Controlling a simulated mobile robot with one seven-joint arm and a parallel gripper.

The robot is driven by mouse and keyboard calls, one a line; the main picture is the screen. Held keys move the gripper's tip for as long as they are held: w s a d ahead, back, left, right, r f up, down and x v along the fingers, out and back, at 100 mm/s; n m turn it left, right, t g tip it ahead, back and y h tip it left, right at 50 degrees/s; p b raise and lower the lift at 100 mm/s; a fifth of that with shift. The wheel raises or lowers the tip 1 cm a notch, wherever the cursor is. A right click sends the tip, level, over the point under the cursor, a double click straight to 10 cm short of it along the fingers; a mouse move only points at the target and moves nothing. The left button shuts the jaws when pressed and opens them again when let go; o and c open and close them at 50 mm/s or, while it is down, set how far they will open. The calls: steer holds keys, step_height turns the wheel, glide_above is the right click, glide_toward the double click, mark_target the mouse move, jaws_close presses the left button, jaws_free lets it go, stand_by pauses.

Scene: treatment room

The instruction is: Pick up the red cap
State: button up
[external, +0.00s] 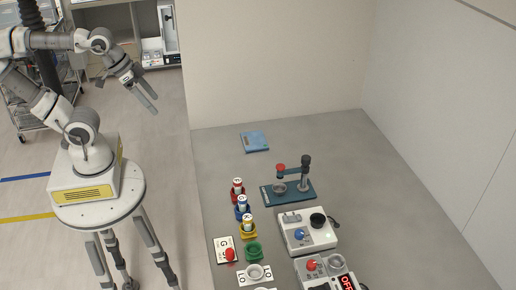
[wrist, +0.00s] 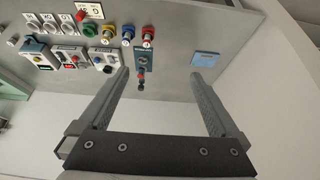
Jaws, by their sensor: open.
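A small red rounded piece (external: 230,254), which looks like the red cap, sits on a white card (external: 219,243) at the table's front left; in the wrist view the red piece (wrist: 81,15) is near the top edge. Another red round piece (external: 281,167) is on the arm of a blue-based stand (external: 300,194). A vial in a red holder (external: 237,188) stands left of the stand. My gripper (external: 148,96) is open and empty, high up and left of the table, far from all of these. In the wrist view both fingers of the gripper (wrist: 158,74) are spread apart.
Blue (external: 242,207) and yellow (external: 248,227) holders with vials and a green holder (external: 253,251) line up near the card. Control boxes (external: 308,233) stand to their right. A blue booklet (external: 254,141) lies at the back. The table's right side is clear.

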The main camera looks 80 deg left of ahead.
steer(key=c, duration=0.4)
steer(key=w+d+f+n+g+h+b, duration=0.2)
steer(key=w+d+f+n+h+b, duration=0.2)
steer(key=f, duration=0.6)
steer(key=w+d+f+n+g+h+b, duration=0.2)
steer(key=w+d+f+n+h+b, duration=0.2)
steer(key=w+f+n, duration=0.3)
steer(key=w+d+f+n+g+h+b, duration=0.2)
steer(key=w+d+f+n+h+b, duration=0.2)
steer(key=f, duration=1)
steer(key=shift+w+d+f+n+g+h+b, duration=0.2)
steer(key=shift+w+d+n+h, duration=0.15)
steer(key=shift+w+d+n, duration=0.25)
steer(key=shift+w+d+f+n+g+h+b, duration=0.15)
steer(key=shift+w+d+n+h, duration=0.25)
steer(key=shift+w+d, duration=0.35)
steer(key=shift+d+f, duration=0.15)
steer(key=shift+d, duration=0.05)
steer(key=b, duration=0.2)
glide_toward(229, 249)
steer(key=d+f, duration=0.3)
steer(key=d, duration=0.1)
steer(key=shift+s+f, duration=0.2)
steer(key=shift+s, duration=0.1)
steer(key=shift+r+x, duration=0.1)
steer(key=shift+x, duration=1.45)
steer(key=shift+r+x, duration=0.15)
steer(key=shift+x, duration=1.4)
